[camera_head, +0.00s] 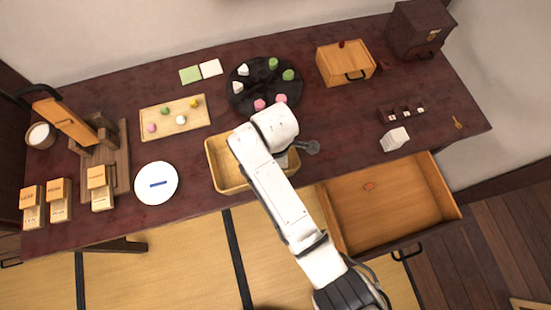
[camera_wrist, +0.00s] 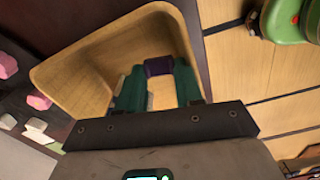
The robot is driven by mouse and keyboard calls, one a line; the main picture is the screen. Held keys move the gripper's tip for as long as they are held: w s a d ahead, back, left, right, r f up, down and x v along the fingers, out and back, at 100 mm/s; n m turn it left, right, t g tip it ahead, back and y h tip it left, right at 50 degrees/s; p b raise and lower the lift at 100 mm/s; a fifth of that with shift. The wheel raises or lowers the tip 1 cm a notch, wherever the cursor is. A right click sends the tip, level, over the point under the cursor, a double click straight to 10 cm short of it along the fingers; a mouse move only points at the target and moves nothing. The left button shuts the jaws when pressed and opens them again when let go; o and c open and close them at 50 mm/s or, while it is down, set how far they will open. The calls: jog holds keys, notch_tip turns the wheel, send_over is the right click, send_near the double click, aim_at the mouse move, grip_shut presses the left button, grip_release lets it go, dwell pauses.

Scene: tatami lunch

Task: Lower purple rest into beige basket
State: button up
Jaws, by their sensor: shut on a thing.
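The purple rest (camera_wrist: 158,66) is a small dark purple block in the wrist view. My gripper (camera_wrist: 158,78) is shut on it, with a green finger at each side. The beige basket (camera_wrist: 75,72) lies behind and around the fingers in this view, so the rest is over or inside its opening; the exact height cannot be told. In the head view the basket (camera_head: 217,170) stands near the table's front edge, left of the open drawer. My white arm covers its right part, and the rest and fingertips are hidden there.
A white plate (camera_head: 150,198) with a blue rest (camera_head: 158,184) stands left of the basket. A wooden tray (camera_head: 160,112) of small sweets and a dark round tray (camera_head: 240,103) lie behind it. The open drawer (camera_head: 350,222) juts out at the right front.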

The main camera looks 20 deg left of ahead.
jog(key=o, duration=1.1)
notch_tip(320, 180, up, 11)
jog(key=shift+f, duration=0.1)
jog(key=s+d+f+m+y, duration=0.1)
jog(key=d+f+m, duration=0.1)
jog(key=d+m, duration=0.3)
jog(key=s+d+f+m, duration=0.2)
jog(key=d, duration=0.5)
jog(key=s+d+m, duration=0.5)
jog(key=d, duration=0.3)
jog(key=s+d+m, duration=0.5)
jog(key=d+m, duration=0.1)
jog(key=d, duration=0.3)
jog(key=s+d+f+m+t+h, duration=0.1)
jog(key=s+d+m, duration=0.4)
jog(key=d, duration=0.3)
jog(key=shift+s+d+m, duration=0.2)
jog(key=shift+s+m, duration=0.2)
jog(key=shift+m, duration=0.1)
